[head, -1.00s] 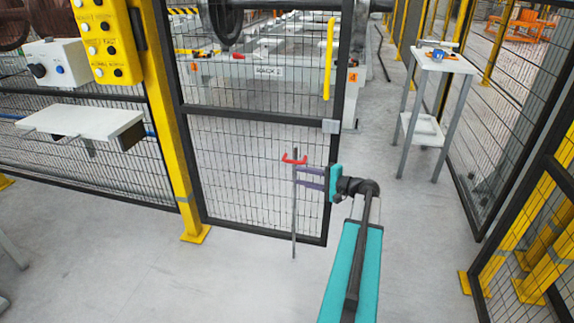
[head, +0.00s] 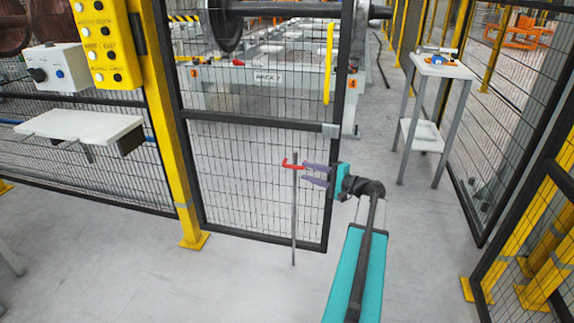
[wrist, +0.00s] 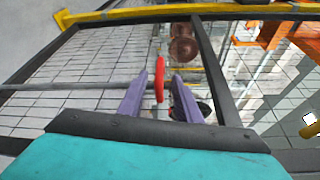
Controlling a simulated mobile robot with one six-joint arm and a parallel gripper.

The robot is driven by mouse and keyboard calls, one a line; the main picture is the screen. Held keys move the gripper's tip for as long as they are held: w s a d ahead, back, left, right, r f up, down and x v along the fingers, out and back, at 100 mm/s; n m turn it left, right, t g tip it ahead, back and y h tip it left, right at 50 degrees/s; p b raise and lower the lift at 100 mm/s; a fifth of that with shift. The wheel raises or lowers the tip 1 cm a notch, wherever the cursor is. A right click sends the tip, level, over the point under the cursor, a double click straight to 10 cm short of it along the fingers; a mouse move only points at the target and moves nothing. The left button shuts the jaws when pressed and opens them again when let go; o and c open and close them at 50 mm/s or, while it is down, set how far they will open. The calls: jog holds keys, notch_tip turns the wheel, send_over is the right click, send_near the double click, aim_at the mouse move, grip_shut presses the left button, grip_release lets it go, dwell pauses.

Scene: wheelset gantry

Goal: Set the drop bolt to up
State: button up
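The drop bolt is a thin grey rod (head: 294,215) with a red handle (head: 289,163) near its top. It stands upright at the mesh gate (head: 262,190), its lower end at or close to the floor. My gripper (head: 304,174) is just right of the rod, its purple fingers apart and pointing left at the handle. In the wrist view the red handle (wrist: 159,78) shows between the two fingertips of my gripper (wrist: 159,82), with a gap on each side. The rod (wrist: 70,86) runs to the left there. I cannot tell how deep the handle sits between the fingers.
A yellow post (head: 170,140) with a button panel (head: 104,44) stands left of the gate, near a white shelf (head: 80,124). A small table (head: 442,68) with items stands at the right behind the gate line. More mesh fencing (head: 540,220) is at the right.

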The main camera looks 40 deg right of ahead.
aim_at(285, 165)
jog(key=w, duration=0.3)
jog(key=w+a+b, duration=0.1)
jog(key=w, duration=0.3)
jog(key=w+a+f, duration=0.1)
jog(key=w, duration=0.3)
jog(key=shift+w, duration=0.2)
grip_shut()
